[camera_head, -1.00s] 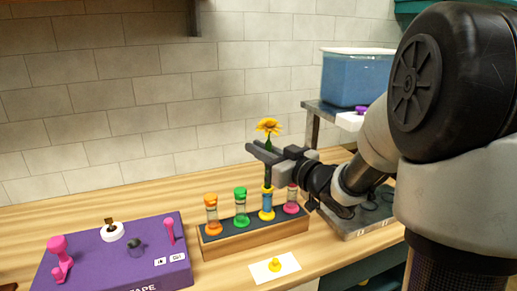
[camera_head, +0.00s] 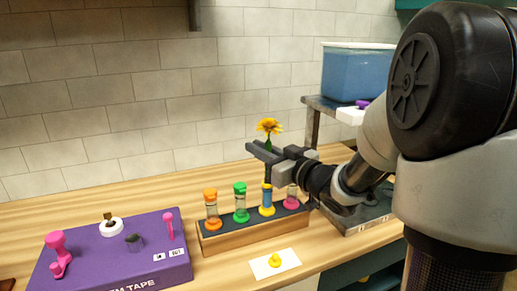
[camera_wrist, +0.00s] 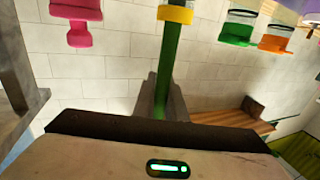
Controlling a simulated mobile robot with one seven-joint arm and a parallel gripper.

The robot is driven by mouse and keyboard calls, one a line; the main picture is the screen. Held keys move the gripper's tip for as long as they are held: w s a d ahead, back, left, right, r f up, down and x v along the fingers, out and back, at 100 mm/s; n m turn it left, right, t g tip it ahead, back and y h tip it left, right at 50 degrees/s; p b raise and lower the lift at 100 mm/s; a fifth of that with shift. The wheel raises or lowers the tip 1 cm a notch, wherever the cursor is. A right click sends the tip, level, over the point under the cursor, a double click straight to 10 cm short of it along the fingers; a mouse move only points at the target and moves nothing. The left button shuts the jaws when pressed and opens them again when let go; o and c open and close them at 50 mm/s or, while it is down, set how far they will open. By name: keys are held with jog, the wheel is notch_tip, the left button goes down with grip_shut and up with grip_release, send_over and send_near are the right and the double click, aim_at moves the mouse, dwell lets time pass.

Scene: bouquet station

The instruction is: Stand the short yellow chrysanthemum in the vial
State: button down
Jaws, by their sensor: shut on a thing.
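The yellow chrysanthemum (camera_head: 268,126) stands upright above my gripper in the head view. My gripper (camera_head: 262,151) is shut on its green stem, which also shows in the wrist view (camera_wrist: 172,70) between the fingers (camera_wrist: 163,100). The vial with blue liquid and a yellow base (camera_head: 267,198) stands in the rack right below my gripper. In the wrist view the stem lines up with the vial's yellow rim (camera_wrist: 175,14). I cannot tell how far the stem reaches into the vial.
The rack (camera_head: 250,236) also holds orange (camera_head: 212,211), green (camera_head: 240,203) and pink (camera_head: 291,199) vials. A yellow stopper (camera_head: 276,258) sits on a white card in front. A purple box (camera_head: 115,262) is at left. A blue-filled tank (camera_head: 357,75) is at back right.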

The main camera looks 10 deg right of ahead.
jog(key=shift+f+b, duration=0.45)
jog(key=shift+f, duration=0.25)
jog(key=c, duration=1.2)
grip_release()
jog(key=shift+o, duration=0.2)
jog(key=p+v, duration=0.1)
jog(key=v, duration=0.8)
